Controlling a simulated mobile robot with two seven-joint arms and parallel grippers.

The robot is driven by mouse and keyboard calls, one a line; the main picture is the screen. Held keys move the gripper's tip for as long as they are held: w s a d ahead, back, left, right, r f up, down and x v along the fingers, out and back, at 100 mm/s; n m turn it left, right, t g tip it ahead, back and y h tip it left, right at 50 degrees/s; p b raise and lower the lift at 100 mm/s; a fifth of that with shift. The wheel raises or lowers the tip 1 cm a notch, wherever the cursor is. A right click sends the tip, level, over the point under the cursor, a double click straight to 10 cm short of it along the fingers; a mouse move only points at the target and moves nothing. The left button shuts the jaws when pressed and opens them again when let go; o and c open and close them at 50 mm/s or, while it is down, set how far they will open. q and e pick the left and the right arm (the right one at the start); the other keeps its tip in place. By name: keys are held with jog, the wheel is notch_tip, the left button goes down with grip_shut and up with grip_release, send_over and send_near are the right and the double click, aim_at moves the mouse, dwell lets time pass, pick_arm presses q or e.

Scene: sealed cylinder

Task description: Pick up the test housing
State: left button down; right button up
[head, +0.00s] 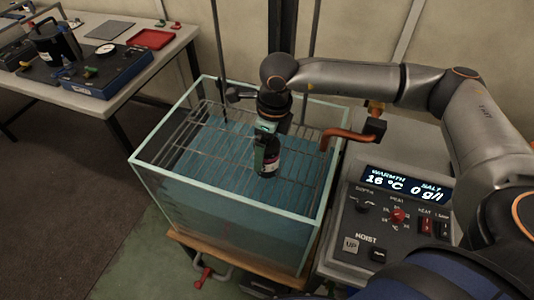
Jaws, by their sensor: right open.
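My right gripper (266,168) hangs pointing down over the glass tank (327,190), above the wire rack (185,140) and the blue water. I see it from above and behind, so the gap between its fingertips is hard to make out; nothing shows held in it. A black cylinder with a handle on top (55,42) stands tilted in view on the bench at the far left, well away from my gripper. It may be the test housing, but I cannot be sure. No other housing shows clearly in the tank. My left gripper is out of view.
A control panel (395,215) reading 16 °C and 0 g/l stands right of the tank. An orange pipe (345,136) crosses the tank's right rim. The left bench (130,75) holds a blue case (105,75) with a gauge and a red tray (151,39).

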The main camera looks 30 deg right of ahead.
jog(key=shift+c, duration=0.4)
jog(key=shift+r, duration=0.1)
grip_shut()
